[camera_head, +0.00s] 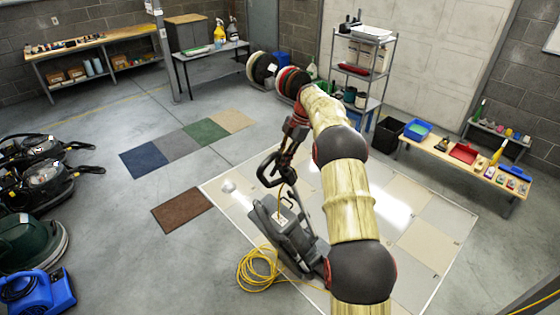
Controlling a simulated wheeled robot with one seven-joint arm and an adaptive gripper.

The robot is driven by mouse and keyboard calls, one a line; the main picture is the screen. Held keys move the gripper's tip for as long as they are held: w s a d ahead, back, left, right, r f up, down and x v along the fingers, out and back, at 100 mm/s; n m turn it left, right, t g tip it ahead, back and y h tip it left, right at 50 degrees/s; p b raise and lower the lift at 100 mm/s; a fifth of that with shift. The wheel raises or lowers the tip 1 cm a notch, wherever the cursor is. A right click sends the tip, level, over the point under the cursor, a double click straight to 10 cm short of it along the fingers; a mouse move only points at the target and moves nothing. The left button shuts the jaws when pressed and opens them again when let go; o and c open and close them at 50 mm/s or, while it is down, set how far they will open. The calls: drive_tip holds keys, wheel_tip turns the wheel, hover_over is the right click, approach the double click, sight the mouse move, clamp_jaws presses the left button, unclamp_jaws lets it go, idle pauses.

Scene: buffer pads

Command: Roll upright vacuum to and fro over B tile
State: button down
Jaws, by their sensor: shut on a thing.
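The upright vacuum (287,232) is grey and dark, with a yellow cord. It stands tilted on the pale tiled floor panel (420,262), near the panel's left side. Its black loop handle (268,180) rises toward my gripper (284,160). My gripper is shut on the handle; the fingertips are small and partly merge with it. My arm hides part of the vacuum's right side and the middle of the panel. No letter B is legible on any tile, so I cannot tell which one is the B tile.
A coiled yellow cord (258,268) lies left of the vacuum. A brown mat (182,211) and a row of coloured carpet tiles (205,132) lie beyond. Floor machines (40,185) stand along the left edge. A low bench (470,172) is at right. Bare concrete (130,265) is open at left.

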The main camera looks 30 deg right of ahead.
drive_tip(key=shift+w+d+r, duration=0.15)
drive_tip(key=shift+d+r, duration=0.1)
drive_tip(key=c, duration=1.9)
unclamp_jaws()
drive_tip(key=shift+d+f, duration=0.1)
drive_tip(key=shift+o, duration=1.2)
drive_tip(key=shift+a+f, duration=0.1)
drive_tip(key=shift+a, duration=0.1)
drive_tip(key=v, duration=1.2)
